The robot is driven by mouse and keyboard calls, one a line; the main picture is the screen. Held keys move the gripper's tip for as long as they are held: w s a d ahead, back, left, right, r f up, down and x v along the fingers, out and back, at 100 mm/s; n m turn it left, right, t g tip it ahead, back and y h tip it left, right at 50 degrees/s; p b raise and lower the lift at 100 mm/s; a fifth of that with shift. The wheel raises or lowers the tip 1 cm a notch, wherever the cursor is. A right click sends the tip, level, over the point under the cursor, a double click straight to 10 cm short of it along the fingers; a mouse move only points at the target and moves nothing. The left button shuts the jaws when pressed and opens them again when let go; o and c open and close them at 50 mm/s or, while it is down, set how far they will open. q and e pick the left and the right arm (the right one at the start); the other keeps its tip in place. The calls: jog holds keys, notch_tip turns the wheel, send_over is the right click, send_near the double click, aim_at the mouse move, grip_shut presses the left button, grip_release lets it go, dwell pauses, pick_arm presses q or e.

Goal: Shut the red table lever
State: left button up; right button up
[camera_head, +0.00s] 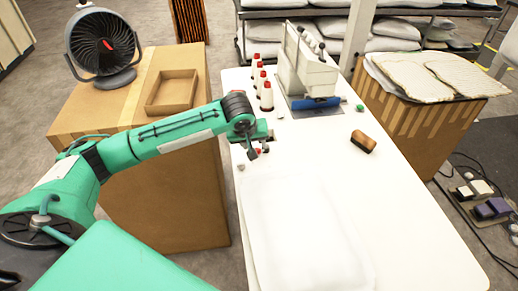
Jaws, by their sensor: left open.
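My left arm reaches in from the left, and its open left gripper (260,145) is over the left edge of the white table (400,190). Small red parts (258,151) show at the table edge right beside the fingers. They look like the red lever, but they are tiny and partly covered by the gripper, so I cannot tell the lever's position or whether the fingers touch it. My right gripper is not in view.
A white pillow cover (300,230) lies on the near table. Several red-capped white bottles (266,95) and a machine (305,65) stand at the back. A brown brush (363,141) lies at right. A cardboard box (175,190) with a fan (103,45) stands left of the table.

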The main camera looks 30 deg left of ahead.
aim_at(257, 149)
pick_arm(q)
jog(key=p+x, duration=0.1)
jog(key=x, duration=0.5)
jog(key=shift+w+a+f, duration=0.1)
jog(key=shift+w+f, duration=0.2)
jog(key=shift+f, duration=0.3)
grip_shut()
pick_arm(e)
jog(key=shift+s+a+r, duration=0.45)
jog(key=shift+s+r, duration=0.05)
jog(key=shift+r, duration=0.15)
